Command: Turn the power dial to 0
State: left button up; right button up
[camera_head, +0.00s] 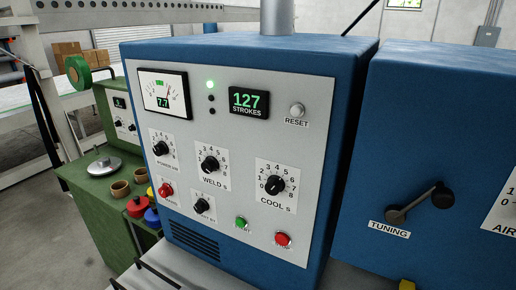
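The blue welder cabinet (345,90) fills the middle of the view, with a light grey control panel (240,140) on its front. The upper-left black dial (160,148) has a numbered scale. Its small label is blurred but seems to read power. I cannot tell exactly which number its pointer is on. To its right are the WELD dial (209,164) and the COOL dial (275,185). A smaller black dial (202,205) sits below. Neither of my grippers is in view, and nothing touches the dials.
Red (283,239) and green (241,223) buttons sit low on the panel. A blue cabinet with a tuning crank (418,203) stands right. A green bench (95,200) with cups stands left.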

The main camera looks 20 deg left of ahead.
aim_at(161, 148)
jog(key=i+j+z, duration=0.25)
jog(key=j, duration=1.6)
jog(key=j+z, duration=0.25)
jog(key=j, duration=1.6)
